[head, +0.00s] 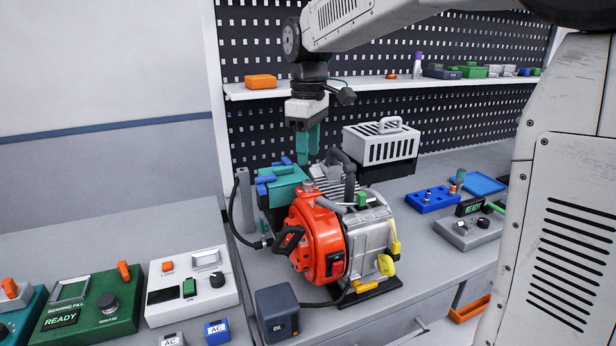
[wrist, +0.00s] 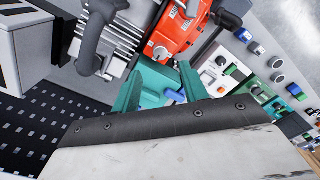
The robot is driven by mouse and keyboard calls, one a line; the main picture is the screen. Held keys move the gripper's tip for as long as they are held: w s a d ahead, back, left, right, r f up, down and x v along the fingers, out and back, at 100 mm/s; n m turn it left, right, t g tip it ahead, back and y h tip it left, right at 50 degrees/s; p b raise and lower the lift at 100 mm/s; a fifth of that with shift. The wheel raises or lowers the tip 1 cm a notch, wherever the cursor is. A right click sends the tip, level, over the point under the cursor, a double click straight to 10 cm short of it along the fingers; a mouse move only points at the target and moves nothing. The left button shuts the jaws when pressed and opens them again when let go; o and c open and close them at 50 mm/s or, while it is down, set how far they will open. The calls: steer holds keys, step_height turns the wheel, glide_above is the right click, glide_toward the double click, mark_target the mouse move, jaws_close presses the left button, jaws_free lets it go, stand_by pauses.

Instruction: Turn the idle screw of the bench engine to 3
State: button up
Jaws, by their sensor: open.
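The bench engine (head: 315,240) stands on the grey bench, with an orange-red housing and a grey finned block. A teal box (head: 285,188) with blue parts (head: 265,180) sits at its back left. I cannot single out the idle screw or read its setting. My gripper (head: 308,148) points down above the teal box and the back of the engine, apart from them. In the wrist view my gripper (wrist: 157,84) is open with nothing held between its teal fingers. The teal box (wrist: 155,82) shows between and beyond the fingers, and the orange housing (wrist: 180,28) lies beyond.
A black hose curves left of the engine. A grey vented box (head: 380,145) stands behind it on the right. Green (head: 90,312) and white (head: 190,285) control panels are at left. A shelf (head: 300,90) runs behind my arm.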

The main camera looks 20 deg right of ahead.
mark_target(309, 182)
step_height(309, 182, down, 7)
steer(key=shift+s+r, duration=0.1)
stand_by(0.3)
jaws_close()
